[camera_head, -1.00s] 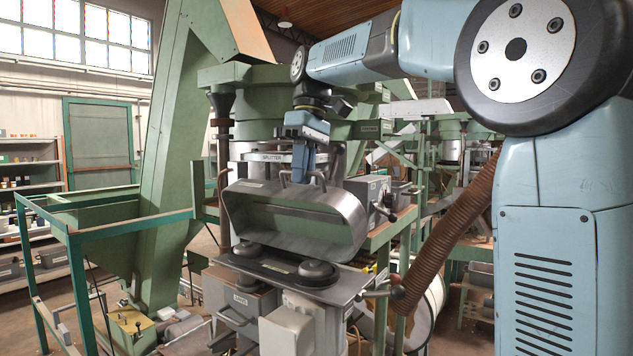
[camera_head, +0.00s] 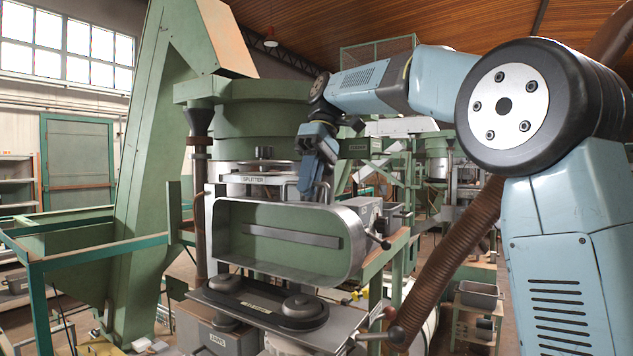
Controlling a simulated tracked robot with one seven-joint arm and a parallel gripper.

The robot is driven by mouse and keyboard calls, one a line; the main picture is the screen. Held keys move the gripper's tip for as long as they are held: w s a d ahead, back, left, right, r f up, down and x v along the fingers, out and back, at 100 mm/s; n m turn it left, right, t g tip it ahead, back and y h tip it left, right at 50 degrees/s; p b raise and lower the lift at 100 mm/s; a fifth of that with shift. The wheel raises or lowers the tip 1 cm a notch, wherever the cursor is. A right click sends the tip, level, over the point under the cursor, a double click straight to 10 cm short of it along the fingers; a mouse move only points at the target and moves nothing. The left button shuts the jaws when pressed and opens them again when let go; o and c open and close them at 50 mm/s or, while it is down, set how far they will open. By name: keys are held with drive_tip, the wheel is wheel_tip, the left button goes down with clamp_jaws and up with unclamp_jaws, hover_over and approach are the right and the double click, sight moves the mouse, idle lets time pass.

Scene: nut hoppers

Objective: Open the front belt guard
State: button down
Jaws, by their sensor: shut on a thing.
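The front belt guard (camera_head: 345,215) is a long round-ended steel cover with a green inside. It is swung up at the back of its plate (camera_head: 250,314), its open inner face turned toward me and a grey strip across it. My gripper (camera_head: 313,193) is at the guard's top edge, shut on the guard's handle (camera_head: 325,188); the fingertips are partly hidden behind the rim. Below, the belt runs around two round pulleys (camera_head: 299,305), both uncovered on the plate.
The splitter machine (camera_head: 262,180) stands right behind the guard. A lever with a dark knob (camera_head: 391,313) sticks out at the plate's right. A green rail frame (camera_head: 100,254) is at left. A brown ribbed hose (camera_head: 455,260) hangs at right.

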drive_tip(key=shift+w+a+f, duration=0.1)
drive_tip(key=shift+w+f, duration=0.05)
drive_tip(key=shift+f, duration=0.15)
drive_tip(key=c, duration=1.3)
unclamp_jaws()
drive_tip(key=shift+w+a, duration=0.1)
drive_tip(key=shift+w, duration=0.1)
drive_tip(key=shift+c, duration=0.2)
drive_tip(key=shift+o, duration=0.7)
drive_tip(key=shift+s+r, duration=0.1)
drive_tip(key=shift+s, duration=0.05)
